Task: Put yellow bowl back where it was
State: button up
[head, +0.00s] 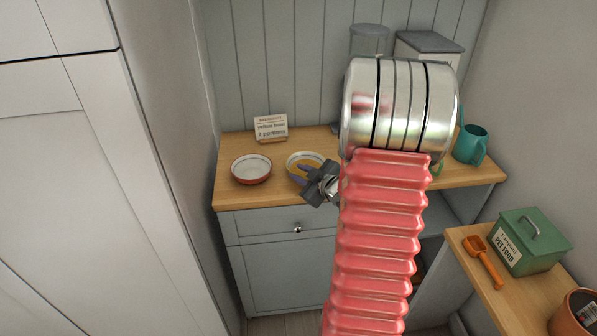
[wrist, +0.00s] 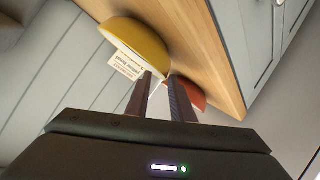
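The yellow bowl (head: 293,165) stands upright on the wooden worktop in the head view, its pale rim partly hidden by my gripper. In the wrist view, the bowl (wrist: 138,42) shows its yellow outer wall, tilted by the camera angle. My gripper (head: 302,174) is at the bowl's near right side. In the wrist view, my gripper (wrist: 161,75) has its two dark fingers apart, with a gap between the tips. The bowl's edge shows just beyond and between the tips; I cannot tell if they touch it.
A red-orange bowl (head: 251,177) stands left of the yellow bowl. A printed card (head: 271,127) stands behind, reading "yellow bowl". A teal watering can (head: 470,146) is at the right. A green pet food tin (head: 533,243) and orange scoop (head: 484,260) sit on a side shelf.

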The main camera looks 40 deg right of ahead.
jog(key=v, duration=0.9)
jog(key=shift+w, duration=0.1)
dwell(0.4)
jog(key=shift+w, duration=0.1)
jog(key=w+a+r+m+g+h, duration=0.2)
jog(key=a+r+m+g+h, duration=0.15)
jog(key=a+r, duration=0.7)
jog(key=s+a+g+y, duration=0.2)
jog(key=s+a, duration=0.5)
jog(key=a, duration=0.4)
jog(key=s+a+g+y, duration=0.2)
jog(key=s+a+y, duration=0.2)
jog(key=s+a, duration=0.3)
jog(key=a+m, duration=0.1)
jog(key=a, duration=0.4)
jog(key=shift+s+a+r, duration=0.25)
jog(key=shift+s+r, duration=0.1)
